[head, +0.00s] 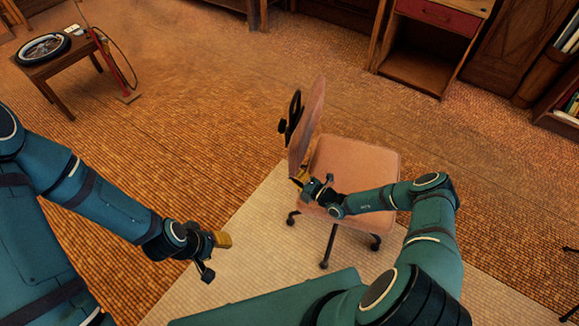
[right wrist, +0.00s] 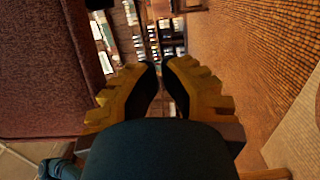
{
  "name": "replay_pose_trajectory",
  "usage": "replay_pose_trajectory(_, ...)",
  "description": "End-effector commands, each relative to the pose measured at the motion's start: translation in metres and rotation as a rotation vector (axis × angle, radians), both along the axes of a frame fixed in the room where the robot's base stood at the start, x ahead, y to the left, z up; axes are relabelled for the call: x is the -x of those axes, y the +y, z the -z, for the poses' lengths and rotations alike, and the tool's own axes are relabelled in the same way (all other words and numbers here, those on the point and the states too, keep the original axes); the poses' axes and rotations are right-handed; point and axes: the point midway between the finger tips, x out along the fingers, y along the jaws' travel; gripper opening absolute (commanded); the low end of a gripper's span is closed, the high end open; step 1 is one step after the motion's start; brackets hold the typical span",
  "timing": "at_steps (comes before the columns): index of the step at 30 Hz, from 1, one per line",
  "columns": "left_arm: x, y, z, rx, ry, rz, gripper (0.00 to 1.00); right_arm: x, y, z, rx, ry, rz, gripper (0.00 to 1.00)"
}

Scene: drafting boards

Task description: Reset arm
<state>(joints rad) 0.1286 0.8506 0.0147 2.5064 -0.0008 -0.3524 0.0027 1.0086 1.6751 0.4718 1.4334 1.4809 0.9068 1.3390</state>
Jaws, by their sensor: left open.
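My left gripper (head: 217,256) is in the lower middle of the head view. Its fingers are apart, with nothing between them, above the floor by the edge of the pale rug. My right gripper (head: 303,184) is at the chair's seat and backrest, partly hidden in the head view. In the right wrist view its yellow-and-black fingers (right wrist: 163,66) have tips close together with a narrow gap and no object seen between them. The pink office chair (head: 355,165) stands upright on the rug, and my right forearm passes over its seat. Contact with the chair cannot be told.
The pale rug (head: 262,232) lies on the brown woven floor. A small wooden table (head: 50,62) with a spoked wheel (head: 43,48) and a red floor pump (head: 112,68) stand far left. A wooden desk (head: 425,48) and bookshelves (head: 560,85) line the back. The floor left of the chair is clear.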

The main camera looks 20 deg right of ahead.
Motion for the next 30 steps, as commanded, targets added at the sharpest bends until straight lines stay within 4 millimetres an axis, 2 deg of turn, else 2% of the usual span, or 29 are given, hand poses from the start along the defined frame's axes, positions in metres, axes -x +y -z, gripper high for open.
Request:
replay_pose_trajectory(3, 0.000, -0.001, -0.006, 0.001, 0.001, 0.003, 0.47, 0.024, -0.010, -0.002, -0.002, 0.002, 0.002, 0.00)
replay_pose_trajectory(9, 0.002, -0.001, -0.010, 0.001, 0.003, 0.002, 0.47, 0.053, -0.022, -0.001, -0.001, 0.001, 0.001, 0.00)
replay_pose_trajectory(15, 0.002, -0.001, -0.011, 0.001, 0.004, 0.003, 0.47, 0.065, -0.026, -0.001, -0.001, -0.001, -0.001, 0.00)
replay_pose_trajectory(23, 0.002, -0.001, -0.011, 0.001, 0.004, 0.003, 0.47, 0.066, -0.025, -0.001, 0.004, -0.003, -0.008, 0.00)
replay_pose_trajectory(26, 0.002, -0.001, -0.011, 0.001, 0.004, 0.003, 0.47, 0.070, -0.009, -0.006, 0.059, -0.017, -0.082, 0.00)
replay_pose_trajectory(29, 0.002, -0.001, -0.011, 0.001, 0.004, 0.003, 0.47, 0.085, 0.030, -0.015, 0.214, -0.072, -0.279, 0.00)
replay_pose_trajectory(30, 0.002, -0.001, -0.011, 0.001, 0.004, 0.003, 0.47, 0.097, 0.050, -0.020, 0.308, -0.116, -0.397, 0.00)
